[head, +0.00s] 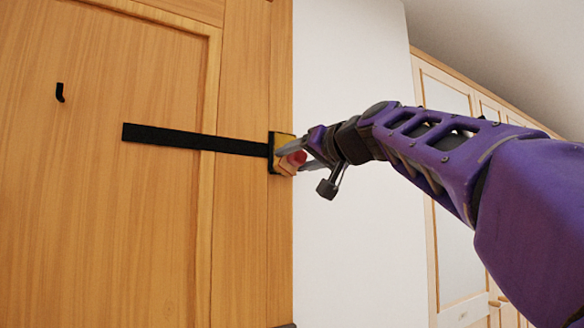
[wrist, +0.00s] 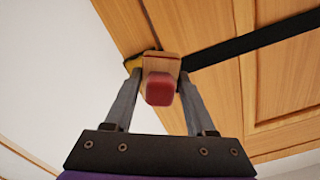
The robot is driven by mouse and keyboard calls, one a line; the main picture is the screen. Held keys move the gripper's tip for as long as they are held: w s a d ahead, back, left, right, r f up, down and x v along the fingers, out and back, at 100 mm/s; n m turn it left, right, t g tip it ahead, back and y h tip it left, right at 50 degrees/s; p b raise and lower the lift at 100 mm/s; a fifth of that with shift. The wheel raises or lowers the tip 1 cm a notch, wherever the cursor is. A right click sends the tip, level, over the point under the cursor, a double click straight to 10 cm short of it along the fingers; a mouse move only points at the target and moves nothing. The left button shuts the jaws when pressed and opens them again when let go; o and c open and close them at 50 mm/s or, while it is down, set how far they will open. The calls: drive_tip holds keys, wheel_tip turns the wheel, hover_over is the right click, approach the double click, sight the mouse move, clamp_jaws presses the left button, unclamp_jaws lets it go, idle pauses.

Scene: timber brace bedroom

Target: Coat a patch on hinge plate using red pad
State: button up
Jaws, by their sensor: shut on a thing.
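The hinge plate (head: 271,153) is the small black plate at the door's right edge, at the end of a black strap. A yellow area (head: 285,138) shows on it, also in the wrist view (wrist: 132,64). The red pad (wrist: 163,66) is a small wooden block with a red knob facing the wrist camera; its red part shows in the head view (head: 296,158). My gripper (wrist: 160,80) is shut on the block, one finger on each side. The block is up at the plate and hides much of it. I cannot tell whether they touch.
The black strap (head: 195,139) runs left across the wooden door (head: 150,230). A small black hook (head: 60,93) is on the door's upper left. A white wall (head: 345,240) is right of the door, with a pale wardrobe (head: 450,245) beyond, behind my arm.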

sight(303, 157)
idle(0.3)
drive_tip(key=shift+b+v, duration=0.55)
drive_tip(key=shift+v, duration=0.4)
drive_tip(key=shift+s+d, duration=0.35)
drive_tip(key=shift+s, duration=0.15)
drive_tip(key=shift+w, duration=0.1)
